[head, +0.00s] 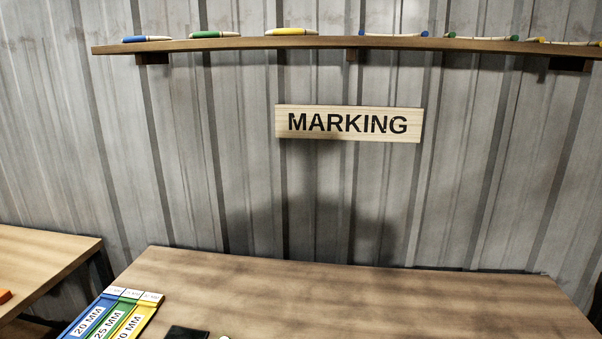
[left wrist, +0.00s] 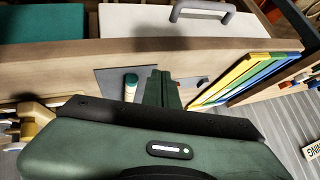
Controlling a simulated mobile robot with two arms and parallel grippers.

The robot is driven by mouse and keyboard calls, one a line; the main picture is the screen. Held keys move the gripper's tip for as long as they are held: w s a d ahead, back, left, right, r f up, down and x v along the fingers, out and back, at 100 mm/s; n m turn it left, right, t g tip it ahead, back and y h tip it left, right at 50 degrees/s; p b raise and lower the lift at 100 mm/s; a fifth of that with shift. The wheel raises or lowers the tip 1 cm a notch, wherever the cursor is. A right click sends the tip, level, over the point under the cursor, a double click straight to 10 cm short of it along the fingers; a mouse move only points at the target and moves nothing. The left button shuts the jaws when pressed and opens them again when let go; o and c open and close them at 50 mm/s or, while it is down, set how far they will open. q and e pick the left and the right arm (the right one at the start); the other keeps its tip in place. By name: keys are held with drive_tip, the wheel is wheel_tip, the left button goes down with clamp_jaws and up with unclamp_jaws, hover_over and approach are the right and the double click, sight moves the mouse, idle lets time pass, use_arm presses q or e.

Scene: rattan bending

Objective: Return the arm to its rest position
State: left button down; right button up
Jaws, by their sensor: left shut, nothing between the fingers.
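My left gripper (left wrist: 160,78) shows in the left wrist view as two dark green fingers. They are closed together with nothing between them. They point at the wooden table, over or in front of a dark grey flat piece (left wrist: 112,78). A small white and green cylinder (left wrist: 131,88) is just left of the fingers; I cannot tell what it rests on. Neither arm nor gripper shows in the head view. My right gripper is in neither view.
The wooden table (head: 340,295) is mostly clear. Blue, green and yellow MM-labelled strips (head: 112,312) lie at its left, beside a black piece (head: 186,332). A MARKING sign (head: 348,123) and a shelf (head: 350,43) with coloured-ended pieces are on the wall. Another table (head: 45,260) stands left.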

use_arm(q)
drive_tip(key=s+d+f+g+h, duration=0.35)
drive_tip(key=s+d, duration=0.25)
drive_tip(key=s, duration=0.4)
wheel_tip(320, 180, down, 26)
drive_tip(key=s+g+b, duration=0.1)
drive_tip(key=g+b, duration=0.1)
drive_tip(key=s+a+f+g, duration=0.1)
drive_tip(key=s+a+f, duration=0.1)
drive_tip(key=s+f, duration=1.5)
wheel_tip(320, 180, down, 3)
drive_tip(key=shift+s+a+r+b, duration=0.2)
drive_tip(key=shift+s+a+b, duration=0.1)
drive_tip(key=shift+s+b, duration=0.1)
